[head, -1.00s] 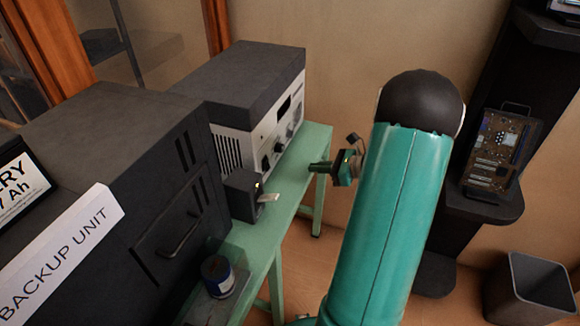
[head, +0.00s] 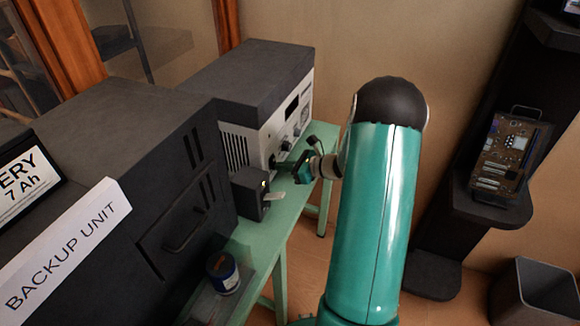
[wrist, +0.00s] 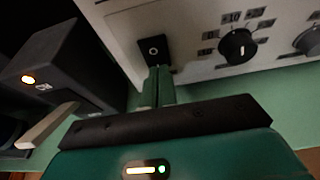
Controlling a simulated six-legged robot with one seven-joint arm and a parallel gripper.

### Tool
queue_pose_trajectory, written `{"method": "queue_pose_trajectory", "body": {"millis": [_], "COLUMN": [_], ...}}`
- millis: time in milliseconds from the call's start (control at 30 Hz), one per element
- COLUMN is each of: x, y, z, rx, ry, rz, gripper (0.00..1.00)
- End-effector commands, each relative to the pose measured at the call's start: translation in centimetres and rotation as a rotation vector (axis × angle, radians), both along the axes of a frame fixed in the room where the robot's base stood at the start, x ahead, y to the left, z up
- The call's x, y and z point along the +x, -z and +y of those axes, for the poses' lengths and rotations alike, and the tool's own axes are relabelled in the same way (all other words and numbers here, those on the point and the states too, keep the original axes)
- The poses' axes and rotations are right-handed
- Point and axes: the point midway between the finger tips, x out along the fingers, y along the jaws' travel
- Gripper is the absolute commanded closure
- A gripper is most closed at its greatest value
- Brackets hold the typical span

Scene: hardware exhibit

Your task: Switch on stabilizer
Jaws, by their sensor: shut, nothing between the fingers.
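A grey-topped unit (head: 255,75) with a white front stands on the green table; no name on it is legible, so I cannot tell whether it is the stabilizer. Its white front panel (wrist: 190,35) carries a black knob (wrist: 238,46) and a black square switch (wrist: 154,50) with a white ring mark. My gripper (wrist: 158,76) is shut and empty, its fingertips at the lower edge of that switch. I cannot tell whether they touch it. In the head view my gripper (head: 282,164) is in front of the panel's lower left part.
A small black box (head: 248,192) with a lit orange lamp and a pale lever stands just left of my gripper. A large dark backup unit (head: 130,180) fills the left. Dark shelves (head: 480,205) are at the right.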

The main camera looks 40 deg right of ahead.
Motion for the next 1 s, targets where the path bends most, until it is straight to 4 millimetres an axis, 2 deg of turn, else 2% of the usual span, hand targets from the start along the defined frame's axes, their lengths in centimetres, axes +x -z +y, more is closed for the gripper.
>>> {"method": "queue_pose_trajectory", "body": {"millis": [633, 1000], "x": [0.3, -0.7], "y": [0.3, 0.2], "z": [0.2, -0.7], "rx": [0.027, 0.027], "ry": [-0.002, -0.006], "rz": [-0.044, -0.043], "gripper": [1.0, 1.0]}}
